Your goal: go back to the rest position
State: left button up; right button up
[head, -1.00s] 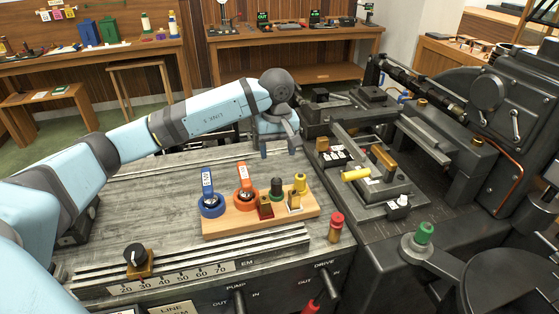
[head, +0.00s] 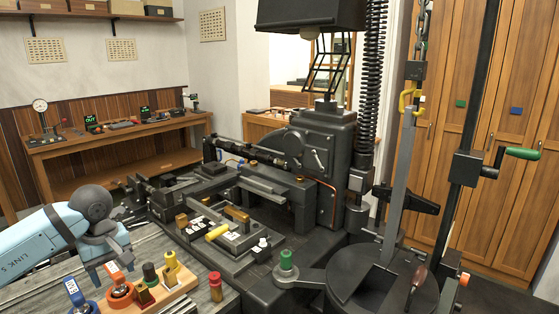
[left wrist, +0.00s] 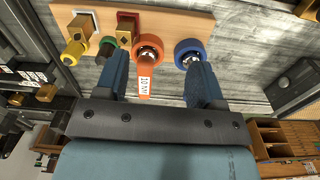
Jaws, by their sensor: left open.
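My left gripper (head: 110,268) is at the lower left of the head view, above the near bench top. In the left wrist view its two blue fingers (left wrist: 161,82) stand wide apart with nothing held between them. Beyond them is the wooden board (left wrist: 175,22) with the orange ring (left wrist: 148,50), the blue ring (left wrist: 190,52) and several knobbed pieces. The orange ring's white tag (left wrist: 145,86) shows between the fingers in that picture, apart from both. My right gripper is in neither view.
The casting machine (head: 320,160) fills the middle, with a yellow-handled piece (head: 217,232) on its bed. A green-knobbed lever (head: 287,260) and a round black plate (head: 380,285) are at the front. A tall chain-hung bar (head: 398,170) and wooden cabinets (head: 480,130) stand right.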

pick_arm(q)
jog(key=s+d+f+n+g+h+p, duration=0.1)
jog(key=s+d+f+n+h, duration=0.2)
jog(key=d, duration=0.5)
jog(key=s+d+f+g+h+p, duration=0.1)
jog(key=s+d+f+h+p, duration=0.15)
jog(key=d+h, duration=0.35)
jog(key=s+d+r+n+t+h+p, duration=0.1)
jog(key=s+d+r+n+t+h, duration=0.15)
jog(key=d+n+h, duration=0.35)
jog(key=s+d+r+n+t+h+p, duration=0.2)
jog(key=s+d+n+h, duration=0.2)
jog(key=d+n, duration=0.35)
jog(key=s+a+f+m+t+y+p, duration=0.1)
jog(key=s+a+f+m+t+y, duration=0.1)
jog(key=s+f+m+y, duration=0.3)
jog(key=s+a+f+m+t+y+p, duration=0.2)
jog(key=s+a+f+m+y, duration=0.3)
jog(key=m, duration=0.9)
jog(key=s+a+f+m+t+y+p, duration=0.2)
jog(key=s+a+f+m+t+y, duration=0.2)
jog(key=f+m, duration=0.5)
jog(key=shift+s+f+y, duration=0.2)
jog(key=shift+s+y, duration=0.8)
jog(key=shift+s, duration=0.05)
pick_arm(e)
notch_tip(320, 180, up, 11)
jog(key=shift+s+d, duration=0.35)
